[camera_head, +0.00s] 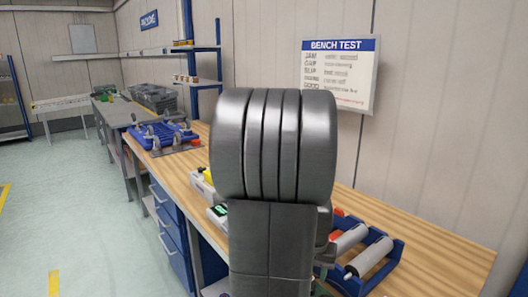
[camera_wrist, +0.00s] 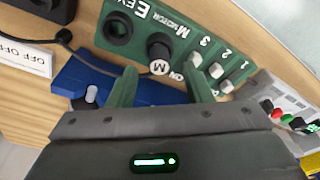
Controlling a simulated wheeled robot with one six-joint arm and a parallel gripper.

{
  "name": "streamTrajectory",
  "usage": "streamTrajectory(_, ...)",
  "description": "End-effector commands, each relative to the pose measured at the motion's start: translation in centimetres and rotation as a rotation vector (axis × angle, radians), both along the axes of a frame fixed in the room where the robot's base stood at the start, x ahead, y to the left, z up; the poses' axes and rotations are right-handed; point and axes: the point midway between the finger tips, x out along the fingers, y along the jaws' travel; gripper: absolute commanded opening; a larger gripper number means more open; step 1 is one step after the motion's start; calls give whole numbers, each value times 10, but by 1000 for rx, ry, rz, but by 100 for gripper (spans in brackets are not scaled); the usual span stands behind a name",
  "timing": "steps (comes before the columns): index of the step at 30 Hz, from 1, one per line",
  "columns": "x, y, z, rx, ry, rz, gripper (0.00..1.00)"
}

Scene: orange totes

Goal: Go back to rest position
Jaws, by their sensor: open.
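My gripper (camera_wrist: 162,82) shows in the wrist view with its two green fingers apart and nothing between them. It is over a green panel (camera_wrist: 185,35) marked MOTOR, ON and 1, 2, 3, with a round black knob (camera_wrist: 160,52) and small light switches (camera_wrist: 215,70). A blue part (camera_wrist: 85,82) lies beside and below the fingers. Whether the fingers touch anything I cannot tell. In the head view my own arm stands upright in the middle and hides part of the bench; my gripper is not visible there.
The wooden bench (camera_head: 440,250) runs along the wall. A blue frame with grey rollers (camera_head: 370,258) stands at right, a blue fixture (camera_head: 160,135) farther back. A control box with red and green buttons (camera_wrist: 285,110) is at right in the wrist view. Open floor (camera_head: 70,190) lies left.

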Motion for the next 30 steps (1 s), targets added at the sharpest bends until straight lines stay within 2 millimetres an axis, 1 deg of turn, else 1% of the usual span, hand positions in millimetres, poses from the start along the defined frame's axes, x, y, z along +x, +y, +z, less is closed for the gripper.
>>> streamTrajectory(1, 1, 0, -6, 0, 2, 0, 46)
streamTrajectory(5, 2, -1, -14, 0, 0, 0, 46)
streamTrajectory(7, 3, -1, -10, -1, -2, 0, 46)
streamTrajectory(23, 2, -1, -8, -1, -2, 0, 46)
streamTrajectory(26, 1, 0, 1, -1, -3, 0, 46)
streamTrajectory(30, -2, 1, 20, -1, -5, 0, 46)
